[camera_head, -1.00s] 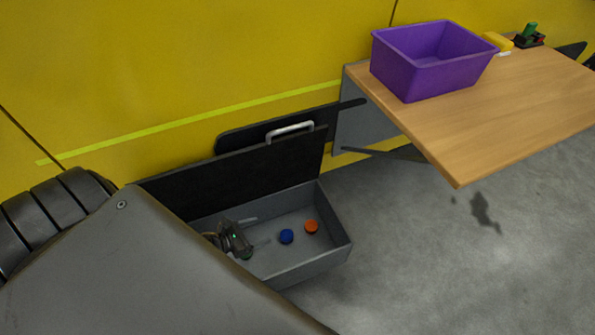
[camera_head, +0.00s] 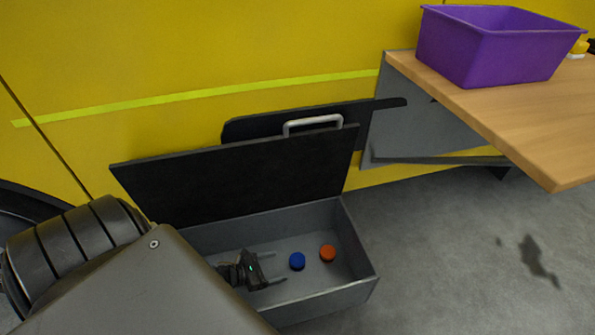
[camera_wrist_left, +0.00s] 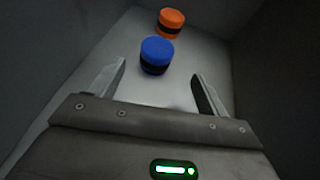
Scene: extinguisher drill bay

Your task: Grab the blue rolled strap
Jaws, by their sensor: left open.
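The blue rolled strap (camera_head: 297,261) is a short blue cylinder on the floor of the open grey box. It also shows in the left wrist view (camera_wrist_left: 156,56), with a black band around its lower part. My left gripper (camera_head: 277,269) is inside the box, to the left of the strap. In the left wrist view its two fingers (camera_wrist_left: 161,84) are spread apart and empty, and the blue strap is just ahead of and between the fingertips, not held. My right gripper is not in view.
An orange roll (camera_head: 327,253) lies right of the blue one, farther away in the wrist view. The box (camera_head: 367,273) has walls all round and a raised black lid (camera_head: 240,178). A purple bin (camera_head: 490,45) stands on a wooden table (camera_head: 560,120) at upper right.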

